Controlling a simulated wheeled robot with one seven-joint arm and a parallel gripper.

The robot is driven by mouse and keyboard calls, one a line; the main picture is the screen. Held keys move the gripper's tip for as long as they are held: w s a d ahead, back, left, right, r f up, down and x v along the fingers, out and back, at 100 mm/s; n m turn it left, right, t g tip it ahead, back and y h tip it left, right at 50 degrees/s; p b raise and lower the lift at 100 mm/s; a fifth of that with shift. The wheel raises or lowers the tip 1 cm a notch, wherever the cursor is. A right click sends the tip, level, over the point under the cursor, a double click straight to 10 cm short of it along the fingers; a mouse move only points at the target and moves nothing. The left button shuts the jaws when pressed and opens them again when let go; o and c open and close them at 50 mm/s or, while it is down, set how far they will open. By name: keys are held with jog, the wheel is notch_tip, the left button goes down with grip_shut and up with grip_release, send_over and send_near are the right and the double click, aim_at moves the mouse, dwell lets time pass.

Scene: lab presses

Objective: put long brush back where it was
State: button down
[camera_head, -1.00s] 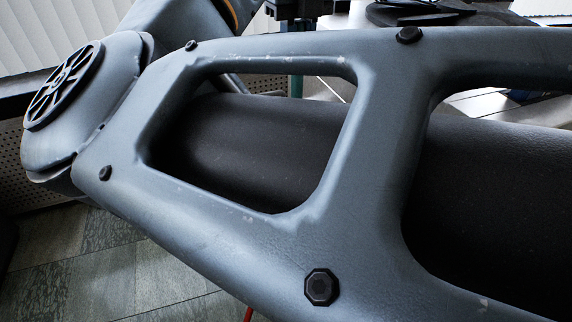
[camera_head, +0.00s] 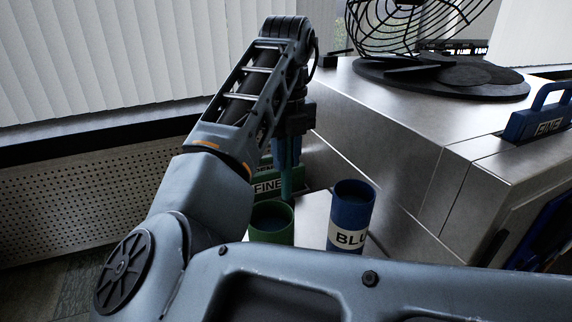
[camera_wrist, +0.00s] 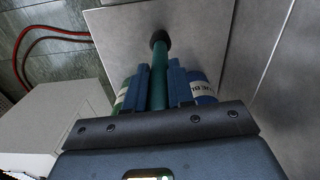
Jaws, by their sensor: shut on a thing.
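My gripper (camera_head: 289,160) is shut on a long teal-green rod, the long brush (camera_head: 291,186), and holds it pointing down. In the wrist view the brush (camera_wrist: 159,75) runs out between the blue fingers (camera_wrist: 160,88) to a dark round end. That end shows against a light grey surface; whether it touches is unclear. A green holder (camera_head: 271,225) and a blue holder (camera_head: 351,216) with a partly visible label stand close by. The brush shows just behind the green holder's rim, outside its opening. In the wrist view the blue holder (camera_wrist: 203,86) is right of the fingers.
A green block (camera_head: 267,186) marked FINE is behind the green holder. A metal bench (camera_head: 400,125) at right carries a black wire-cage fan (camera_head: 440,78) and a blue handled piece (camera_head: 540,122) marked FINE. A red cable (camera_wrist: 45,31) lies on the floor.

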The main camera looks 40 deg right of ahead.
jog(key=shift+f, duration=0.9)
jog(key=c, duration=1)
grip_release()
jog(key=shift+f, duration=0.1)
notch_tip(320, 180, up, 12)
jog(key=shift+s+r+p, duration=0.1)
jog(key=shift+r+p, duration=0.05)
jog(key=shift+p, duration=0.6)
